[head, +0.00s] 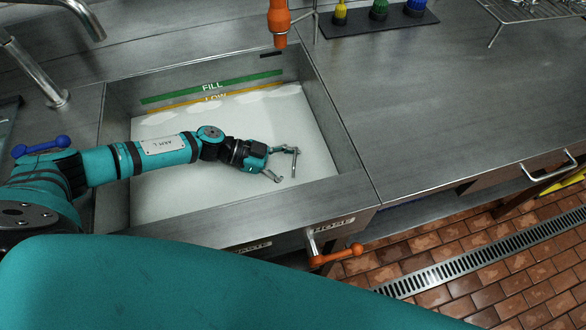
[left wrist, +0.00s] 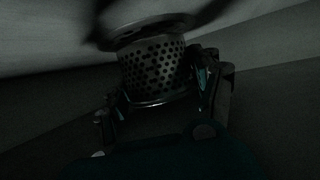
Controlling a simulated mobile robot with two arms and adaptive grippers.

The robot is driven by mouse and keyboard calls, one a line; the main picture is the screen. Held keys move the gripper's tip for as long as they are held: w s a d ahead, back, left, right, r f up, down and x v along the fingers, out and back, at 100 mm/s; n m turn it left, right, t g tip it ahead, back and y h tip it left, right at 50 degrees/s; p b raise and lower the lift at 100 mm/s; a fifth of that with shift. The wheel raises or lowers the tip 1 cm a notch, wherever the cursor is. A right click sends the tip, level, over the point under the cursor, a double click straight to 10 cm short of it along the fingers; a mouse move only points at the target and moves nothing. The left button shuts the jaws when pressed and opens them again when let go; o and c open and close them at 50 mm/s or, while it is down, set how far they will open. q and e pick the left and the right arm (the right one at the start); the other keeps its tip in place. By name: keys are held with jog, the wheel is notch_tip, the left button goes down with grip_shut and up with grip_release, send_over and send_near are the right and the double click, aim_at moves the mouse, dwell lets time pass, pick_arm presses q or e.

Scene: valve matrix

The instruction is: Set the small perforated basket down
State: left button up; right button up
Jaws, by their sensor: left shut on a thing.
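The small perforated basket (left wrist: 155,68) shows in the left wrist view as a dark metal cup with rows of round holes and a wider rim. It sits between the fingers of my left gripper (left wrist: 160,105), which is shut on it. In the head view my left gripper (head: 287,165) reaches over the right part of the sink (head: 345,165). The basket cannot be made out there, and its height above the sink bottom is unclear. My right gripper is out of view.
The sink holds a pale, cloudy surface (head: 200,195) with FILL and LOW lines on its back wall. An orange nozzle (head: 279,18) hangs behind. An orange-handled valve (head: 338,255) is at the front. The steel counter (head: 430,100) to the right is mostly clear.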

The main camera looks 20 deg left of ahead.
pick_arm(q)
jog(key=shift+f, duration=0.15)
jog(key=shift+f, duration=0.15)
jog(key=o, duration=1.3)
jog(key=shift+c, duration=0.2)
jog(key=shift+r, duration=0.3)
jog(key=p+v, duration=0.3)
jog(key=v, duration=0.7)
jog(key=shift+a+r, duration=0.1)
jog(key=shift+a, duration=0.25)
jog(key=shift+s+a+r+p, duration=0.2)
jog(key=shift+a+p, duration=0.15)
jog(key=shift+a, duration=0.25)
